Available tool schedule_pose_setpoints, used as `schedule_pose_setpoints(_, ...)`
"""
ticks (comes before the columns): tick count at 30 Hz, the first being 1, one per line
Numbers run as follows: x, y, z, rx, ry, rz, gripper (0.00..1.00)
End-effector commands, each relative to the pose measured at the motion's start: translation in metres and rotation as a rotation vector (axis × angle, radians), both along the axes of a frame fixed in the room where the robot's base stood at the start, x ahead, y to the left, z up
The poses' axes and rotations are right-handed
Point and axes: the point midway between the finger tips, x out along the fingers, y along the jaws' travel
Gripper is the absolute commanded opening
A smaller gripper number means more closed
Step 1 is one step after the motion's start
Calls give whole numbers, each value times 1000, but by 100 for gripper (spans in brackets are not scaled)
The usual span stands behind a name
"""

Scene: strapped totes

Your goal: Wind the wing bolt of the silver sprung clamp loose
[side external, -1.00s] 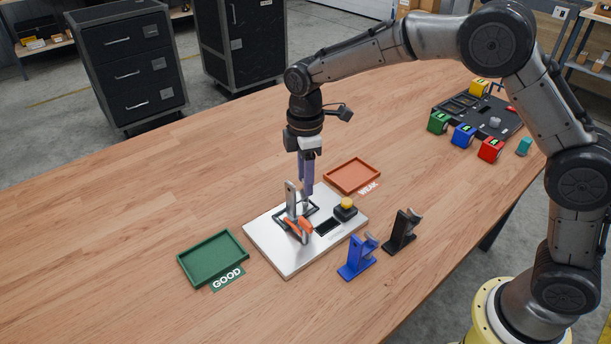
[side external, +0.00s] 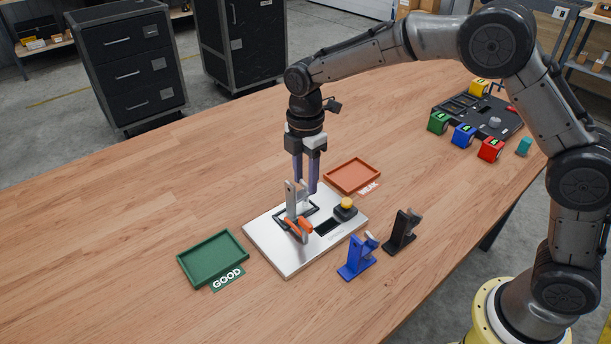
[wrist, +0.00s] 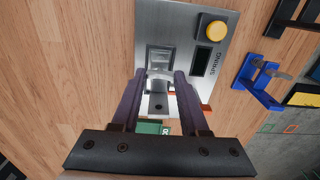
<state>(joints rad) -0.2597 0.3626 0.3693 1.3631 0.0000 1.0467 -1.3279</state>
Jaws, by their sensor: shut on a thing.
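The silver sprung clamp (side external: 290,196) stands upright on the metal plate (side external: 262,233), with an orange part (side external: 298,226) at its foot. In the wrist view the silver clamp (wrist: 158,103) lies between the fingers. My gripper (side external: 306,189) points down at the clamp. The wrist view shows my gripper (wrist: 161,74) with its two purple fingers either side of a small metal piece, which looks like the wing bolt. The gripper is shut on it. The fingers partly hide the bolt, and its thread cannot be made out.
A yellow button (side external: 347,203) is on the plate's right side, beside a dark display (side external: 327,227). A blue clamp (side external: 357,260) and a black clamp (side external: 401,232) stand to the right. A green GOOD tray (side external: 213,258) is left, an orange WEAK tray (side external: 352,176) behind.

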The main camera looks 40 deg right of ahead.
Motion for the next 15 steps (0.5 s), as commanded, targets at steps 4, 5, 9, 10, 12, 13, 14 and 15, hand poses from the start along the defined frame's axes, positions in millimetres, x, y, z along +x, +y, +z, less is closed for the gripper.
schedule_pose_setpoints(4, 0, 0, 1, 1, -2, -1, 0)
schedule_pose_setpoints(5, 0, 0, 1, 1, -2, -1, 0)
schedule_pose_setpoints(9, 0, 0, 1, 1, -2, -1, 59)
schedule_pose_setpoints(10, 0, 0, 1, 0, -2, -2, 64)
schedule_pose_setpoints(12, 0, 0, 0, 0, -1, -2, 75)
schedule_pose_setpoints(13, 0, 0, 0, 0, -1, -2, 75)
schedule_pose_setpoints(14, 0, 0, 0, 0, -1, -2, 75)
schedule_pose_setpoints(15, 0, 0, 0, 0, -1, -2, 75)
